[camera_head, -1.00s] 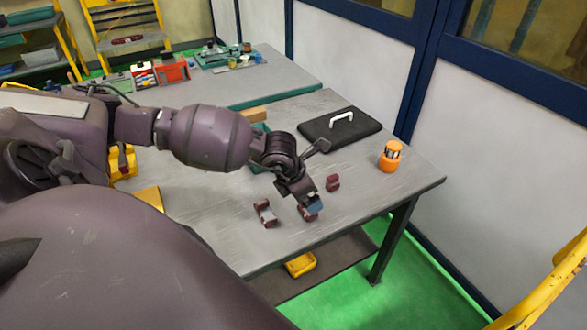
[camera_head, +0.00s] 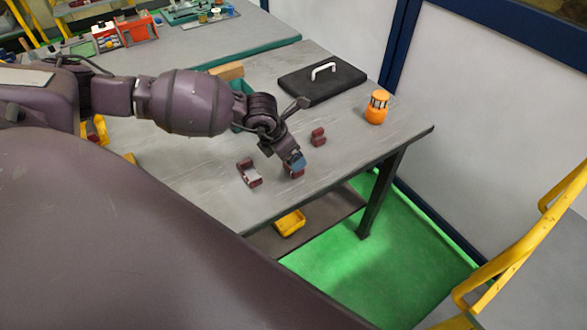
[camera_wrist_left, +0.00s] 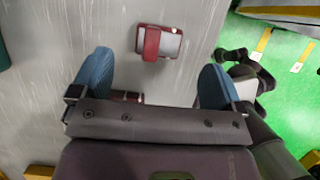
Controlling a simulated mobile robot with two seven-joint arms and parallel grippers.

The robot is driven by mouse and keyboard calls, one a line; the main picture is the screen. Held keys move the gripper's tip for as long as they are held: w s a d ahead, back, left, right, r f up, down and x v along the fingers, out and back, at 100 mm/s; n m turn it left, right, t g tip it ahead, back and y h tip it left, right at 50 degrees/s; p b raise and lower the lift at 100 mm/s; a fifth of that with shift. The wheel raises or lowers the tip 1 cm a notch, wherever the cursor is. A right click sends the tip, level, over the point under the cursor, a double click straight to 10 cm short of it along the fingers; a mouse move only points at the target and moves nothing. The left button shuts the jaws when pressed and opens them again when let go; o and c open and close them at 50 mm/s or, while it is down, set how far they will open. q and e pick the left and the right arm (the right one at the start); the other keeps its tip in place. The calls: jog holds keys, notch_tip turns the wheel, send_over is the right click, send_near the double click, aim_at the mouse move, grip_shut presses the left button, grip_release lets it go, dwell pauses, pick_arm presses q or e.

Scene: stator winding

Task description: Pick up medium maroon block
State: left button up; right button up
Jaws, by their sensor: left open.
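A maroon block (camera_head: 292,173), which looks like the medium one, stands on the grey table near its front edge, partly hidden by my left gripper (camera_head: 297,163). In the left wrist view, part of a maroon block (camera_wrist_left: 127,96) shows between the blue fingers, mostly covered by the gripper body. My left gripper (camera_wrist_left: 155,78) is open, with its fingers apart and pointing down over this block; I cannot tell whether they touch it. My right gripper is not in view.
A larger maroon block with a grey face (camera_head: 250,174) lies to the left, also in the left wrist view (camera_wrist_left: 158,42). A smaller maroon block (camera_head: 318,137) stands behind right. An orange container (camera_head: 376,108) and black case (camera_head: 322,80) stand farther back.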

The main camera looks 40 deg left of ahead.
pick_arm(q)
jog(key=b+x, duration=0.2)
jog(key=x, duration=0.2)
jog(key=shift+s+b, duration=0.1)
jog(key=shift+b, duration=0.25)
jog(key=shift+w+d+f+b, duration=0.1)
jog(key=shift+w+f+b, duration=0.25)
jog(key=shift+f, duration=0.25)
jog(key=shift+r, duration=0.1)
jog(key=c, duration=1.4)
jog(key=shift+o, duration=0.2)
